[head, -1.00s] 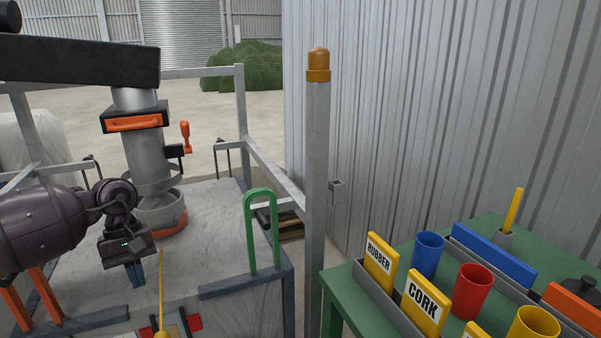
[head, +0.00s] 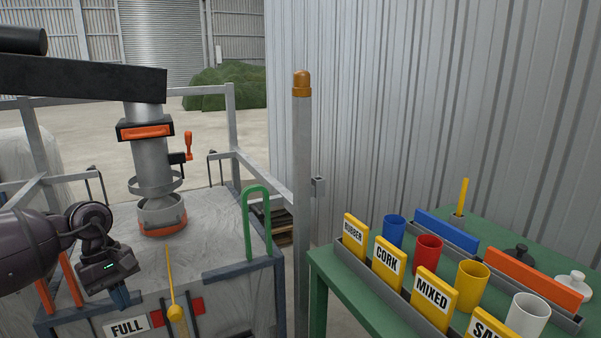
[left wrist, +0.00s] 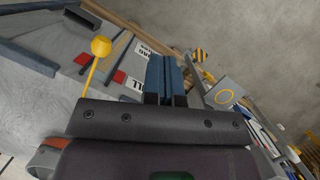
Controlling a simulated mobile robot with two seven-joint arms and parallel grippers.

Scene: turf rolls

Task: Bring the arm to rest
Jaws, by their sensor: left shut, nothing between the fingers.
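My left gripper (head: 125,297) is at the lower left of the head view, with its arm coming in from the left edge. Its blue fingers are together and hold nothing. The fingers also show in the left wrist view (left wrist: 165,78), pressed side by side. They hang by the front of a grey-topped bin (head: 210,218), left of a yellow lever with a ball end (head: 174,312). The lever shows in the left wrist view too (left wrist: 97,52). My right gripper is in neither view.
A FULL sign (head: 127,327) is on the bin front. A green hoop (head: 257,225) and a grey post with an orange cap (head: 302,190) stand to the right. A green table (head: 318,283) holds coloured cups and yellow label cards. A metal spout (head: 150,160) stands above the bin.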

